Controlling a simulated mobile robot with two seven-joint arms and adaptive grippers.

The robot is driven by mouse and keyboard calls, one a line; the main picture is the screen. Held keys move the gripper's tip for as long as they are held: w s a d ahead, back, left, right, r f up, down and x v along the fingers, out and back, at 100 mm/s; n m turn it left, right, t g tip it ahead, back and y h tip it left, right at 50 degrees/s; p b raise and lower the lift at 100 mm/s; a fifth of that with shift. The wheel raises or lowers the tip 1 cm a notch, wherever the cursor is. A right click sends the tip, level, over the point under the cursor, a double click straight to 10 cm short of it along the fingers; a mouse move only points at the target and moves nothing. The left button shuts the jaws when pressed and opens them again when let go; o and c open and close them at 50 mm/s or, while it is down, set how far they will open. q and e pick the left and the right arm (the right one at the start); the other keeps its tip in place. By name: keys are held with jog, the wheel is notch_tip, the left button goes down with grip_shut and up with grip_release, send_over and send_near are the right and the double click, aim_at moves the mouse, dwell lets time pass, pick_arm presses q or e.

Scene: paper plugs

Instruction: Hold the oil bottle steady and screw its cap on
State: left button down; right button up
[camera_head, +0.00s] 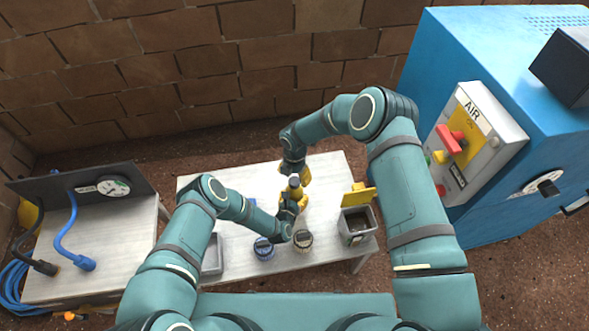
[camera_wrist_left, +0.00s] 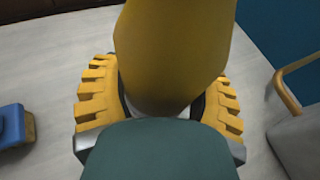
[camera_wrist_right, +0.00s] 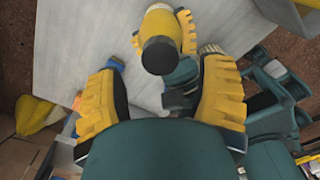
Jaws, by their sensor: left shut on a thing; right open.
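The oil bottle (camera_wrist_left: 172,50) is yellow and stands over the pale table. In the left wrist view it fills the space between the yellow padded fingers of my left gripper (camera_wrist_left: 160,108), which is shut on it. In the right wrist view a dark round cap (camera_wrist_right: 160,55) shows at the bottle's top end; how tightly it sits cannot be told. My right gripper (camera_wrist_right: 160,105) is open, with its fingers spread and the capped end ahead of and between them, apart from both. In the head view the right gripper (camera_head: 305,174) is just above and behind the bottle, partly hidden by its wrist.
On the table (camera_head: 335,172) stand a blue-rimmed round container (camera_head: 263,249) and a pale one (camera_head: 303,240). A grey bin (camera_head: 357,226) with a raised yellow lid is at right, a grey tray (camera_head: 212,258) at left. A blue cabinet (camera_head: 490,60) stands far right.

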aim_at(294, 181)
jog(key=shift+f, duration=2.1)
grip_shut()
